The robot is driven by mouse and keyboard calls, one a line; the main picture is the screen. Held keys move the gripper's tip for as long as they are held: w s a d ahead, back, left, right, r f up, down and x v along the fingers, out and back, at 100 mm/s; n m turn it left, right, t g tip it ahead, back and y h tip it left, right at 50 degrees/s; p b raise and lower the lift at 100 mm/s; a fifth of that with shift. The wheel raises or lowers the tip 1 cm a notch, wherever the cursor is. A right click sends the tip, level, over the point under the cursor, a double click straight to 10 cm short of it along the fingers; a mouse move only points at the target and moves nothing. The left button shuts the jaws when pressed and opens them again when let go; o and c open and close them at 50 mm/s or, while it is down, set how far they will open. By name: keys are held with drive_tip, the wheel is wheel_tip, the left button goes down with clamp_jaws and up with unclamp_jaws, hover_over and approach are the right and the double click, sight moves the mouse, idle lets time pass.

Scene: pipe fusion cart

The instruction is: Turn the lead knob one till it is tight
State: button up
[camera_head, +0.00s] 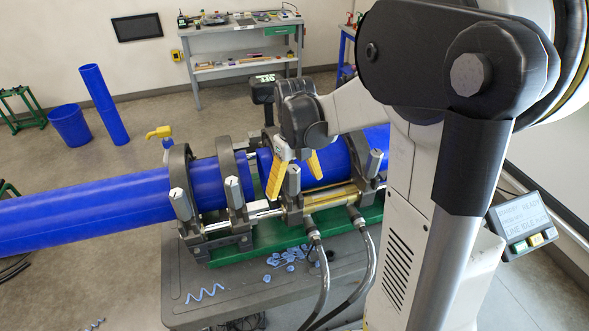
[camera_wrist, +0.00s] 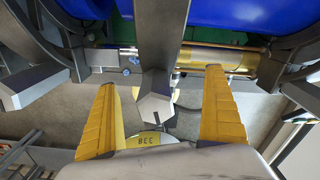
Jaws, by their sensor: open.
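Grey clamp knobs stand on the clamp rings around the blue pipe. None shows a label that tells which is lead knob one. One knob (camera_head: 292,181) lies by my gripper (camera_head: 294,186). In the wrist view the faceted grey end of a knob (camera_wrist: 155,98) shows between the two yellow fingers of my gripper (camera_wrist: 161,78). The fingers are open, with a clear gap on both sides of the knob. Other knobs stand to the left (camera_head: 233,191), at the far left (camera_head: 180,204) and to the right (camera_head: 374,163).
The blue pipe (camera_head: 90,208) runs across the cart (camera_head: 240,298). Two hoses (camera_head: 320,280) hang in front of the clamps. Blue shavings (camera_head: 287,257) lie on the cart top. A control panel (camera_head: 522,226) is at the right; a workbench (camera_head: 240,42) stands behind.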

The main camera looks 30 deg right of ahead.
sight(295, 168)
drive_tip(key=shift+r, duration=0.15)
wheel_tip(295, 168, up, 6)
drive_tip(key=p, duration=0.4)
drive_tip(key=shift+p, duration=0.3)
